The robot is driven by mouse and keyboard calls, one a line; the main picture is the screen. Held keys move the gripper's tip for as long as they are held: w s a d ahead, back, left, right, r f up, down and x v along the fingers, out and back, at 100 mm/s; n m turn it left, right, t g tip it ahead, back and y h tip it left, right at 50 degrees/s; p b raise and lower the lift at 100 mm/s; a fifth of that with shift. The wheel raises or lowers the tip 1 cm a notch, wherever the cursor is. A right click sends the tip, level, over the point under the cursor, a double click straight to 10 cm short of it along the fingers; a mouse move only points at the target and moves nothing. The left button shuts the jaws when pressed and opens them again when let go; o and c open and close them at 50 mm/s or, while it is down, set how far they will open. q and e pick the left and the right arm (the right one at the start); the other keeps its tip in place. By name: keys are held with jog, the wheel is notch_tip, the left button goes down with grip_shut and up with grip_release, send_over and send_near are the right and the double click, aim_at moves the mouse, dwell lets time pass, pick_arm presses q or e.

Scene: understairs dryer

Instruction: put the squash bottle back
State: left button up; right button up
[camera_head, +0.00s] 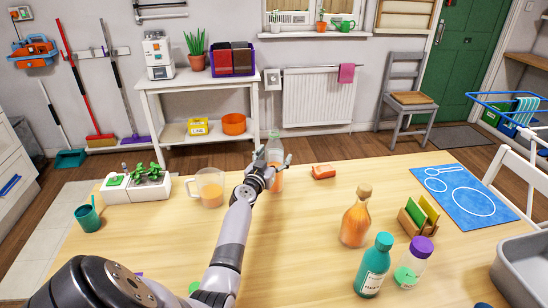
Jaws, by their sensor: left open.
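A clear bottle with orange liquid low in it (277,151), which looks like the squash bottle, stands upright near the table's far edge. My left gripper (264,165) is open right at this bottle, in front of and to the left of it, and hides part of it. I cannot tell whether the fingers touch it. A glass jug of orange drink (210,188) stands to the left. A corked bottle of orange liquid (356,217) stands to the right on the table. My right gripper is not in view.
An orange-red block (323,172) lies right of the gripper. A teal bottle (373,267), a purple-capped bottle (414,263) and a card holder (412,224) stand front right. A white planter (137,188) and teal cup (88,217) stand left. A shelf unit (168,101) is behind the table.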

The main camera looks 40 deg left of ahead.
aim_at(270, 161)
pick_arm(q)
jog(key=shift+p+v, duration=0.3)
jog(key=shift+v, duration=3.5)
jog(key=shift+r, duration=0.2)
